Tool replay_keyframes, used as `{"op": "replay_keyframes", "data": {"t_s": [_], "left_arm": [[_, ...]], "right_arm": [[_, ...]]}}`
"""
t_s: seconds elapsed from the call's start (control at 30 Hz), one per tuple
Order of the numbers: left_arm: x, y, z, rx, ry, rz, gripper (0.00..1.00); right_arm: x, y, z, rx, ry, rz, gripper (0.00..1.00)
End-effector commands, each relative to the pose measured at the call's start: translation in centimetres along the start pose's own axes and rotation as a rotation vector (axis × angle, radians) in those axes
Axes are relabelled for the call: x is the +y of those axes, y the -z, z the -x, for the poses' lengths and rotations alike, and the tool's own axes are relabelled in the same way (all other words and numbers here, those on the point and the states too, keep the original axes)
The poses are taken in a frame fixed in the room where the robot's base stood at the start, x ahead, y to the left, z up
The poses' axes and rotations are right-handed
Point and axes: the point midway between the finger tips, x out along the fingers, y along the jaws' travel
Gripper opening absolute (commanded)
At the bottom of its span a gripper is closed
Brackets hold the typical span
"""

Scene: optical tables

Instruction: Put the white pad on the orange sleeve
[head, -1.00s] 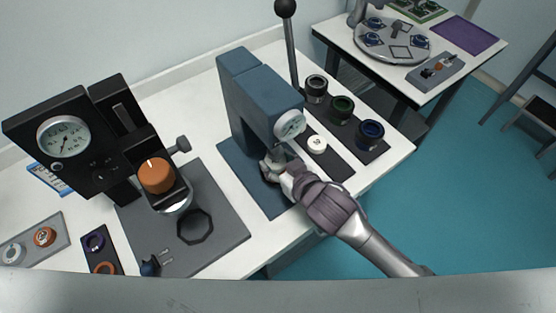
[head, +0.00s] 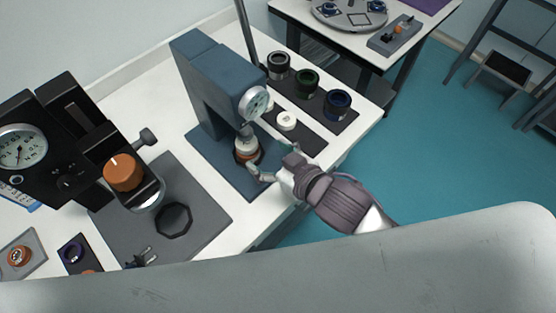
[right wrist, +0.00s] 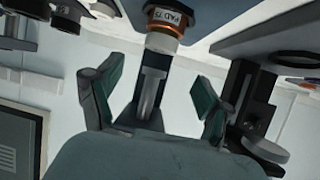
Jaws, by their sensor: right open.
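A white pad (head: 246,143) sits on the orange sleeve (head: 248,156) under the head of the blue press. My left gripper is not in view.
The blue press (head: 205,85) stands close over the sleeve. Another white pad (head: 287,121) lies on a dark strip to the right, near several dark cylinders (head: 307,82). A black gauge stand (head: 75,150) with an orange knob (head: 122,172) is at the left.

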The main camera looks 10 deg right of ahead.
Motion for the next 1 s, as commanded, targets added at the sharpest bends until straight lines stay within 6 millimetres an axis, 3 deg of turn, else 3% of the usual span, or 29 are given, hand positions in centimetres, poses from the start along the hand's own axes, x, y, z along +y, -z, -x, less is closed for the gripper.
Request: {"op": "replay_keyframes", "data": {"t_s": [0.1, 0.3, 0.87, 1.0], "left_arm": [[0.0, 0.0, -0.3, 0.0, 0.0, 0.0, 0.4], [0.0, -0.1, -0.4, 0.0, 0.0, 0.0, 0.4], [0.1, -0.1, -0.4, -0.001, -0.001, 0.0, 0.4], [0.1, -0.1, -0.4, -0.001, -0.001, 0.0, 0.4]], "right_arm": [[0.0, -0.1, 1.9, -0.001, 0.0, 0.0, 0.79], [0.0, 0.0, 3.3, -0.001, 0.0, 0.0, 0.79], [0.1, 0.0, 3.4, -0.002, -0.002, -0.001, 0.79], [1.7, -1.5, 3.7, -0.081, -0.071, -0.037, 0.79]]}}
